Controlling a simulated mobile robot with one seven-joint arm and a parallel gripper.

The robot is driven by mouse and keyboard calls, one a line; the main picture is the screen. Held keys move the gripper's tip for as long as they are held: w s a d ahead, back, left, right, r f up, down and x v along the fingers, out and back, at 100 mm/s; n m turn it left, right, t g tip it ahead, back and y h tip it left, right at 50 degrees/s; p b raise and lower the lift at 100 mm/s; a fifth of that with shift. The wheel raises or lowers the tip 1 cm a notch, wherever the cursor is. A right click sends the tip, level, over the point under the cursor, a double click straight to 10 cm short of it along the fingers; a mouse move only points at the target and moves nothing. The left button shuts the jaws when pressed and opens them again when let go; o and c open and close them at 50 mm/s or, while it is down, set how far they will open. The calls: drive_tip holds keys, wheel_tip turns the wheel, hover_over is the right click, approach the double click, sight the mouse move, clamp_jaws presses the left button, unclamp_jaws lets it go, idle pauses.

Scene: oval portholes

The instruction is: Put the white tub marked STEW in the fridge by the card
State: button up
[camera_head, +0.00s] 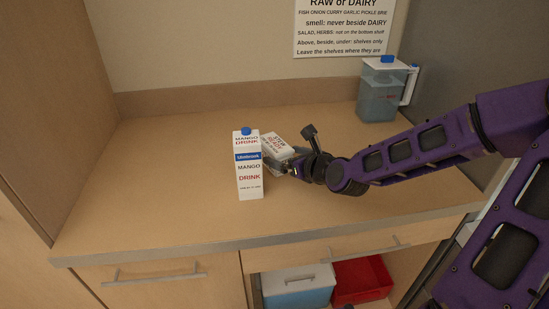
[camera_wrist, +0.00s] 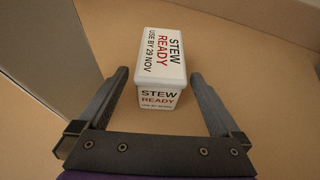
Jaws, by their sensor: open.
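The white tub (camera_wrist: 160,63) has a lid and front marked STEW, READY and a use-by date of 29 NOV. It stands upright on the counter. In the head view the tub (camera_head: 274,144) is partly hidden behind the mango drink carton and my gripper. My gripper (camera_head: 279,166) is low over the counter beside it. In the wrist view my gripper (camera_wrist: 160,85) is open, with one finger on each side of the tub's near end. Gaps show between the fingers and the tub. The printed card (camera_head: 344,27) hangs on the back wall, its top cut off. No fridge interior shows.
A mango drink carton (camera_head: 249,165) stands close left of my gripper. A water jug (camera_head: 384,89) stands at the back right by a grey panel (camera_head: 455,55). Below the counter are a blue-white box (camera_head: 298,287) and a red bin (camera_head: 361,280). The counter's left is clear.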

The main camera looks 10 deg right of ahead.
drive_tip(key=shift+b+x, duration=1.1)
drive_tip(key=shift+x, duration=1.75)
clamp_jaws()
